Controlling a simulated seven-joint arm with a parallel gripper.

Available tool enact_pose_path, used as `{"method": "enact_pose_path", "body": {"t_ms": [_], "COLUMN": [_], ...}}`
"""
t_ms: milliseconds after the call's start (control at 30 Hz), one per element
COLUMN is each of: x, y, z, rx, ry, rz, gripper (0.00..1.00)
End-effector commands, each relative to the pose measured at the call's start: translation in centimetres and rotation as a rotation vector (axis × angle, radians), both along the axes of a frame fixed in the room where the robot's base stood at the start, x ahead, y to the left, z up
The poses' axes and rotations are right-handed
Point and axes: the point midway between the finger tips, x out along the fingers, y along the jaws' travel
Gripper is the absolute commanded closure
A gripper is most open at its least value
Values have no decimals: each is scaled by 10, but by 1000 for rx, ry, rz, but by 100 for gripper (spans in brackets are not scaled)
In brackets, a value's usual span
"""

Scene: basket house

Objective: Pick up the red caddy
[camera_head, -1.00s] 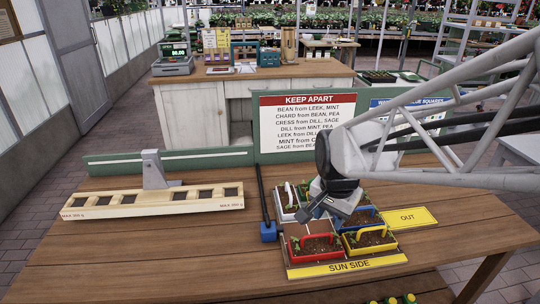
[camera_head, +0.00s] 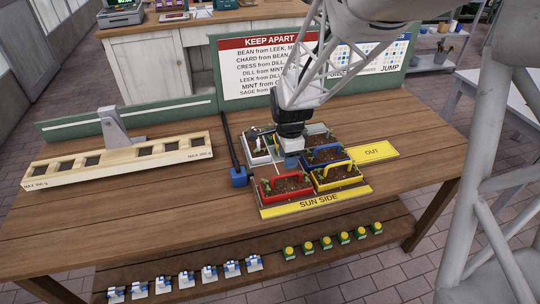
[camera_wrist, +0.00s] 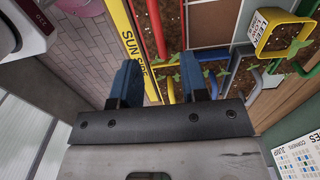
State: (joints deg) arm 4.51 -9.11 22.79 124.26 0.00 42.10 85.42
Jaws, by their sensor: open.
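The red caddy (camera_head: 288,196) stands at the front left of a tight cluster of caddies on the bench, behind the yellow SUN SIDE strip (camera_head: 316,202). It holds soil and small plants and has a red handle. My gripper (camera_head: 291,163) is over the cluster, just behind the red caddy in the head view. In the wrist view its two blue fingers (camera_wrist: 160,62) are apart. Red, yellow and blue caddy parts show close beyond them. I see nothing held. Whether a finger touches a caddy is unclear.
A yellow caddy (camera_head: 338,182) is right of the red one, a blue caddy (camera_head: 325,154) behind, and a white caddy (camera_head: 258,158) behind left. The OUT mat (camera_head: 372,152) is clear.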

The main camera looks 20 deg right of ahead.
Motion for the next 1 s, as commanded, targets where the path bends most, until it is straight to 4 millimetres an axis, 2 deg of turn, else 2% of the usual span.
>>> {"method": "enact_pose_path", "body": {"t_ms": [233,600,1000], "x": [0,0,-1], "y": [0,0,0], "z": [-2,-25,-29], "rx": [0,0,0], "ry": [0,-1,0], "rz": [1,2,2], "gripper": [59,59,59]}}
